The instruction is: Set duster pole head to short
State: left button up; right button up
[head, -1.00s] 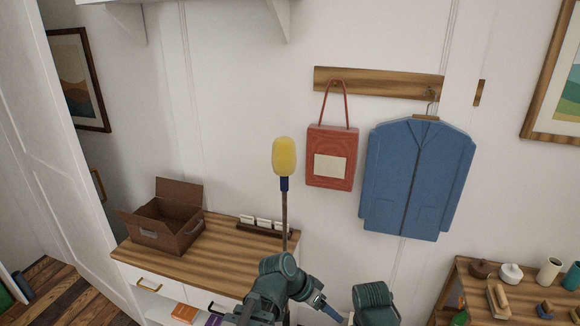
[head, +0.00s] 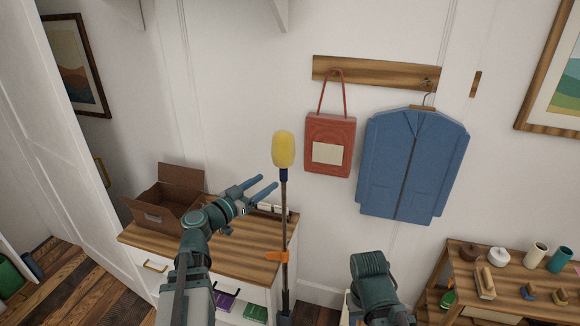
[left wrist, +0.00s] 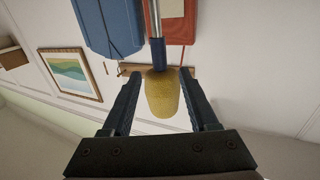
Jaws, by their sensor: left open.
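The duster stands upright in front of the wall, with a fuzzy yellow head (head: 284,149) on a dark blue collar (head: 284,175) and a thin grey pole (head: 284,222). An orange piece (head: 277,256) sits lower on the pole. My left gripper (head: 268,182) is open and empty, just left of the collar, fingers pointing toward it. In the left wrist view the yellow head (left wrist: 162,97) appears between the spread fingers (left wrist: 161,76), with gaps on both sides; I cannot tell its depth. My right gripper is not visible, only part of that arm.
A dresser (head: 240,250) with an open brown box (head: 160,212) stands behind my left arm. A red bag (head: 330,130) and blue jacket (head: 412,165) hang on the wall. A shelf (head: 470,255) with pots and brushes is at right.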

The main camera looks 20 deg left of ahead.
aim_at(290, 167)
pick_arm(q)
jog(key=x, duration=1.2)
jog(key=shift+w+d, duration=0.1)
grip_shut()
dwell(1.0)
